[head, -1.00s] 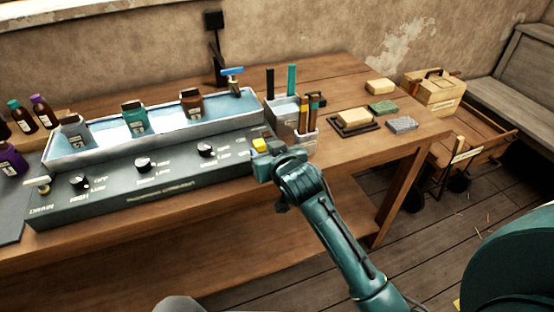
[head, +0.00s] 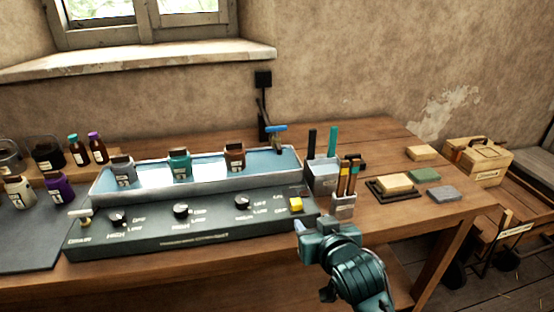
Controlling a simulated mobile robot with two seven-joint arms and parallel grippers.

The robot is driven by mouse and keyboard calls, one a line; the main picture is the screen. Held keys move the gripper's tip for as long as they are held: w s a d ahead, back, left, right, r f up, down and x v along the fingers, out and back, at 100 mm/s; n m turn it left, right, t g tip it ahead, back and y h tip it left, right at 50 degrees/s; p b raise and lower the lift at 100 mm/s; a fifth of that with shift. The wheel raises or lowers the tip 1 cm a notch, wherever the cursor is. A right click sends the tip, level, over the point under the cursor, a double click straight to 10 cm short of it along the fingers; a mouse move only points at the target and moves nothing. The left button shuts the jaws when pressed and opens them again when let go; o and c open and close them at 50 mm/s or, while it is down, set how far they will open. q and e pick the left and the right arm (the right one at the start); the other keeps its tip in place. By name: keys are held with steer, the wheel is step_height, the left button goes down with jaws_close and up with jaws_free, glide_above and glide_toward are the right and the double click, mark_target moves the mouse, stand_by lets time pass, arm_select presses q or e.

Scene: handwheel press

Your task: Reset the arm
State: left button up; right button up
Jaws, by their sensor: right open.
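My right gripper (head: 312,229) is open and empty at the front edge of the bench, just below the right end of the dark control panel (head: 150,242). A yellow button (head: 296,204) sits on the panel's right end, just beyond the gripper. The panel also carries several black knobs, such as this one (head: 181,210). Behind it is a metal water trough (head: 208,187) with a grey-labelled bottle (head: 122,171), a teal bottle (head: 180,164) and a brown bottle (head: 235,157) standing in it. My left gripper is not in view.
A blue-handled tap (head: 277,130) stands behind the trough. Right of it are a holder with tools (head: 322,178), a tray with a tan block (head: 394,184) and loose blocks. Bottles crowd the left. A wooden box (head: 477,160) stands beyond the bench at right.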

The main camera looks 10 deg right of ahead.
steer(key=s+a+f+n+g+y, duration=0.2)
steer(key=s+f, duration=1.7)
steer(key=shift+s+f+g+y, duration=0.15)
steer(key=shift+f+g+y, duration=0.2)
steer(key=shift+g+y, duration=0.05)
steer(key=shift+d, duration=0.1)
stand_by(0.4)
stand_by(0.9)
stand_by(0.8)
stand_by(0.5)
